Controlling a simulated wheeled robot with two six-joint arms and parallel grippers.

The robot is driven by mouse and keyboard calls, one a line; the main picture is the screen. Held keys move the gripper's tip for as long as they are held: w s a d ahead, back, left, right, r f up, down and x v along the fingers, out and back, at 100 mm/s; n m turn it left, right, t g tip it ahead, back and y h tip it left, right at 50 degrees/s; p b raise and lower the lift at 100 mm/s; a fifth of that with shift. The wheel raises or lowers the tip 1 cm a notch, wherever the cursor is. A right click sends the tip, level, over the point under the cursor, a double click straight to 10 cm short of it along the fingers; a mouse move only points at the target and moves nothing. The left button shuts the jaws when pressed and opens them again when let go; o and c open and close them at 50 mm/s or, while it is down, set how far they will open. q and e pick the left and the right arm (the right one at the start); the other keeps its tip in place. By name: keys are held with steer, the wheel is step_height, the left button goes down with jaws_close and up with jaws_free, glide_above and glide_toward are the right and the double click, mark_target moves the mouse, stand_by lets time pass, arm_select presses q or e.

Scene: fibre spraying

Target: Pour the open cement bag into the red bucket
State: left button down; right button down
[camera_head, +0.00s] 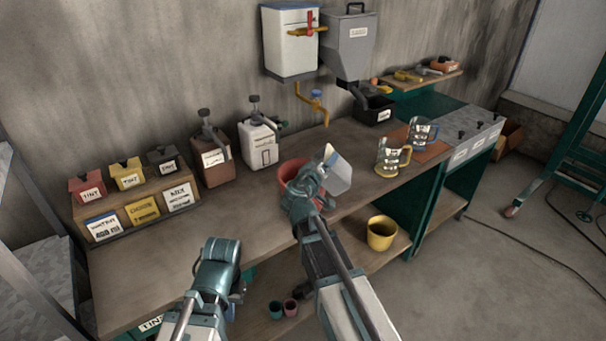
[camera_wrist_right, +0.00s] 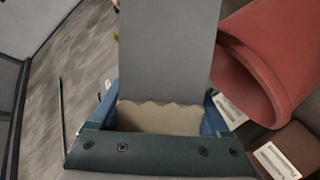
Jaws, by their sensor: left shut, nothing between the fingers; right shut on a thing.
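The red bucket (camera_head: 290,170) stands on the workbench, partly hidden behind my right gripper (camera_head: 316,178). That gripper is shut on the cement bag (camera_head: 339,175), which shows as a tilted pale grey shape above the bench. In the right wrist view the grey bag (camera_wrist_right: 168,50) lies between the fingers, with a ragged torn edge and beige inside near the gripper. The red bucket (camera_wrist_right: 265,70) is beside the bag there, with its rim close by. I cannot tell whether cement is flowing. My left gripper (camera_head: 222,250) is shut and empty, low at the front of the bench.
Tint boxes and labelled bins (camera_head: 140,205) stand at the bench's left. Brown (camera_head: 214,160) and white (camera_head: 259,145) containers line the back. Two glass jugs (camera_head: 392,157) stand on the right. A yellow bucket (camera_head: 381,233) sits on the lower shelf.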

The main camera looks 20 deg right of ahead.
steer(key=shift+a+f+n+h+b, duration=0.1)
steer(key=shift+f+n+h+b, duration=0.65)
steer(key=shift+n+b, duration=0.85)
stand_by(0.6)
steer(key=shift+w+a+r+n, duration=0.1)
steer(key=shift+a+r+n, duration=0.1)
steer(key=shift+n, duration=0.4)
stand_by(0.5)
steer(key=shift+w+a+r+n+t+h+b, duration=0.15)
steer(key=shift+w+a+n+h+b, duration=0.05)
steer(key=shift+a+n, duration=0.2)
steer(key=shift+w+a+r+n+t+h+b, duration=0.1)
steer(key=shift+w+a+n+t+h+b, duration=0.1)
steer(key=shift+a+n, duration=0.2)
stand_by(0.4)
steer(key=shift+w+a+f+n+b, duration=0.1)
steer(key=shift+a+f+n+b, duration=0.1)
steer(key=shift+f+n+b, duration=0.5)
stand_by(0.6)
steer(key=shift+w+a+r+n+t+h+b, duration=0.1)
steer(key=shift+a+r+n+t+h+b, duration=0.25)
steer(key=shift+n, duration=0.35)
steer(key=shift+w+r+n+t+h+b, duration=0.15)
steer(key=shift+n+b, duration=0.25)
steer(key=shift+n, duration=0.3)
stand_by(0.8)
